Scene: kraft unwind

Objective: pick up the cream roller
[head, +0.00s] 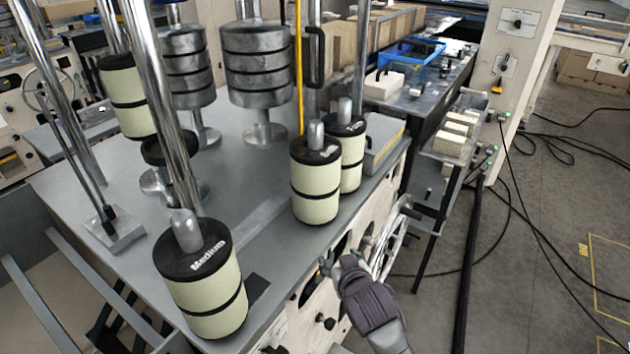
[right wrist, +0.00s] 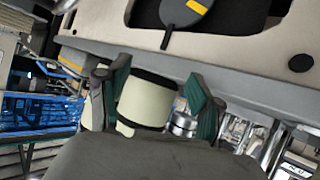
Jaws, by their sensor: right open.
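Several cream rollers with black tops and bands stand upright on the grey machine top. The nearest roller (head: 208,280), marked "Medium", is at the front left. Another roller (head: 315,185) stands near the right edge, with one more (head: 350,160) just behind it. A further roller (head: 124,98) is at the back left. My right gripper (head: 340,264) is beside the machine's right side, below the top's edge, apart from the rollers. In the right wrist view its green-padded fingers (right wrist: 157,75) are open. A cream roller (right wrist: 147,103) shows between them, farther off; which one I cannot tell. My left gripper is out of view.
Grey metal weight stacks (head: 257,65) and chrome posts stand on the machine top (head: 110,190). A yellow bar (head: 299,70) rises behind the rollers. A handwheel (head: 390,240) is close to my right gripper. Cables (head: 560,150) lie on the floor at right.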

